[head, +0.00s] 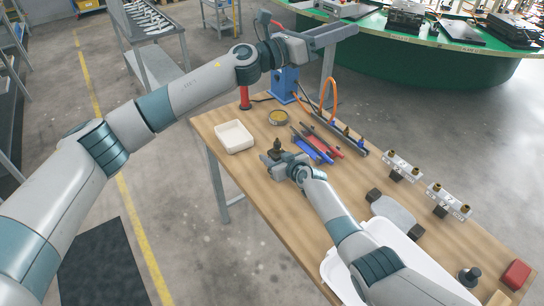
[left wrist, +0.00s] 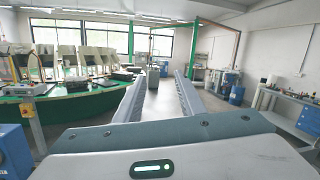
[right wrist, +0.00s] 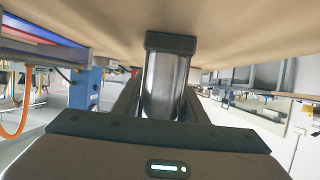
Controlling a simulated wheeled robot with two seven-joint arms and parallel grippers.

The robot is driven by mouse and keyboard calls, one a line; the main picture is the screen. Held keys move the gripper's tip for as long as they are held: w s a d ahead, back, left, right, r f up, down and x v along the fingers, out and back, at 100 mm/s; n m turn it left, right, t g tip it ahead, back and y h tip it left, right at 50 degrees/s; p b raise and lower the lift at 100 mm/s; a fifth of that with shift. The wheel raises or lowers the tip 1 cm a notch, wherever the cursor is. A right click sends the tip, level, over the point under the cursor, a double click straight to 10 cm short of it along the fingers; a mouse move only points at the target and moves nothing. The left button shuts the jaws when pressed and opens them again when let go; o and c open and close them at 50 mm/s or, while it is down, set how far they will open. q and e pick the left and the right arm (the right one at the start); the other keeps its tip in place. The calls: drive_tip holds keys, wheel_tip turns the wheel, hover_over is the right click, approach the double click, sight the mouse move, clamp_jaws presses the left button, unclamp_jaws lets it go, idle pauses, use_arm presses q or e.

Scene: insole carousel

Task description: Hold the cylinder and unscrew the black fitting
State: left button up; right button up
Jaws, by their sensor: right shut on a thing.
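The cylinder (right wrist: 165,88) is smooth shiny metal between the fingers of my right gripper (right wrist: 160,105) in the right wrist view. A dark square collar (right wrist: 170,42) is at its table end, close to the wooden surface. In the head view my right gripper (head: 276,158) is low over the table and shut on the cylinder. The black fitting (head: 277,145) shows as a small dark upright part just above these fingers; its lower part is hidden. My left gripper (head: 328,38) is raised beyond the table's far end, well apart from the fitting. Its fingers (left wrist: 160,95) are spread and empty.
A white bin (head: 340,272) sits under my right arm. A green carousel (head: 430,60) stands behind.

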use_arm(q)
drive_tip(key=s+d+f+m+g+y, duration=0.25)
drive_tip(key=s+f+g, duration=0.2)
drive_tip(key=f, duration=0.35)
drive_tip(key=n+y, duration=0.6)
drive_tip(key=y, duration=0.7)
approach(276, 143)
drive_tip(key=f, duration=0.1)
drive_tip(key=shift+w+d+f, duration=0.1)
drive_tip(key=shift+w+f, duration=0.1)
drive_tip(key=shift+w, duration=0.1)
drive_tip(key=shift+f, duration=0.1)
drive_tip(key=shift+x, duration=3.9)
drive_tip(key=shift+w+d+m, duration=0.1)
drive_tip(key=shift+m, duration=0.15)
